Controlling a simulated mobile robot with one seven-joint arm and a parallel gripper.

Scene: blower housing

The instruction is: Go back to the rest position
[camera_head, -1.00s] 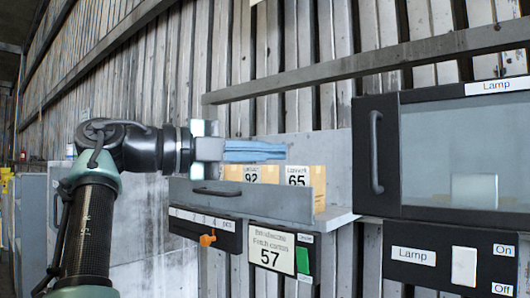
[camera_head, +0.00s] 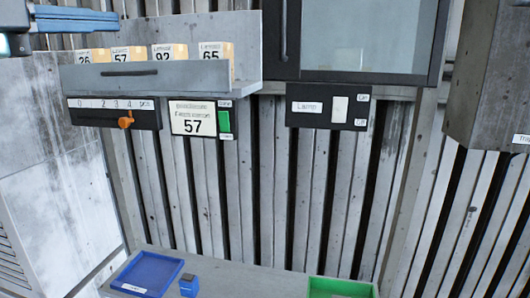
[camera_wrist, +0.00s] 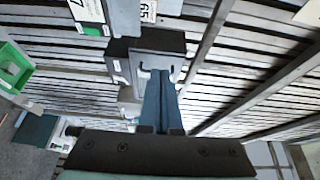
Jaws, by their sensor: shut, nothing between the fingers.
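My gripper (camera_head: 15,45) shows only at the top left edge of the head view, with its blue fingers pointing right. The rest of my arm is out of that view. In the wrist view my gripper (camera_wrist: 160,74) has its two blue fingers together, with nothing between them. The fingers are in free air, apart from the shelf unit in the head view.
A shelf drawer (camera_head: 160,76) holds several numbered cartons. Below it are an orange slider (camera_head: 125,121) and a panel reading 57 (camera_head: 192,119). A lamp cabinet (camera_head: 362,38) hangs right. A blue tray (camera_head: 147,274) and green tray (camera_head: 340,288) lie on the bench (camera_head: 232,272).

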